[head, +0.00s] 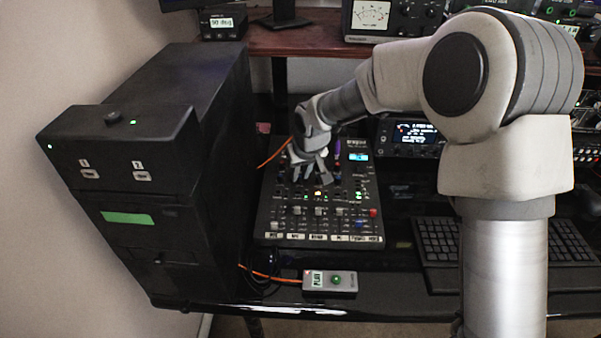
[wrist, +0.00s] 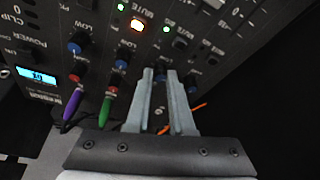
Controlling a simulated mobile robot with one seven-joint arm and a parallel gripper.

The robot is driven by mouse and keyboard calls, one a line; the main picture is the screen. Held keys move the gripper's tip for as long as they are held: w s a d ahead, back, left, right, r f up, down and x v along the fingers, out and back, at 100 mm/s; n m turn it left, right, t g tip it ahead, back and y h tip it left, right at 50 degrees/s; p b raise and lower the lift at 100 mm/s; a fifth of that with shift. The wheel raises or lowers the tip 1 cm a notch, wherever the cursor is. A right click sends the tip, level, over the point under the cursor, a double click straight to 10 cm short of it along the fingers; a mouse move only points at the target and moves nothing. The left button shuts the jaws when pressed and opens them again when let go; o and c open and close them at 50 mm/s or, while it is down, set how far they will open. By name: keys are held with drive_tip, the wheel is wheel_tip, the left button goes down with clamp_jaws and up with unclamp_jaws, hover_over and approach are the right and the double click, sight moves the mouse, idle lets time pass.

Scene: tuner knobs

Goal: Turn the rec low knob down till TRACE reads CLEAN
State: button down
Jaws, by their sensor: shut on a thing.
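The black mixer (head: 268,215) lies on the desk, with rows of knobs, lit buttons and faders. My gripper (head: 313,178) reaches down over its upper middle. In the wrist view my gripper (wrist: 160,76) has both fingers close together on a small knob (wrist: 160,74) of the mixer panel. The fingers hide most of this knob, and I cannot read its label or pointer. Other blue knobs (wrist: 77,43) stand in rows beside it, one near a LOW label. A small cyan screen (wrist: 37,76) is lit on the mixer; its text is too small to read surely. I find no readable TRACE word.
Purple (wrist: 73,103) and green plugs (wrist: 106,108) stand up from the mixer near my fingers. A black tower (head: 150,170) stands left. A small box with a green button (head: 337,279) lies in front. A keyboard (head: 435,240) is at right.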

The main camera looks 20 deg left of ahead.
drive_tip(key=shift+r+n+p, duration=0.1)
drive_tip(key=shift+n+p, duration=0.2)
drive_tip(key=shift+p, duration=0.3)
drive_tip(key=n+g+p, duration=0.1)
drive_tip(key=n+p, duration=0.1)
drive_tip(key=p, duration=0.1)
drive_tip(key=shift+d+r+n+y, duration=0.1)
drive_tip(key=shift+n+y, duration=0.2)
drive_tip(key=shift+n, duration=0.1)
drive_tip(key=shift+w+n+g+p, duration=0.15)
drive_tip(key=shift+n+g+p, duration=0.55)
drive_tip(key=shift+n+p, duration=1.5)
drive_tip(key=shift+f+n, duration=0.2)
drive_tip(key=shift+n, duration=0.3)
drive_tip(key=c, duration=0.8)
unclamp_jaws()
drive_tip(key=shift+r, duration=0.1)
drive_tip(key=p+v, duration=0.2)
drive_tip(key=v, duration=1.5)
drive_tip(key=shift+d, duration=0.25)
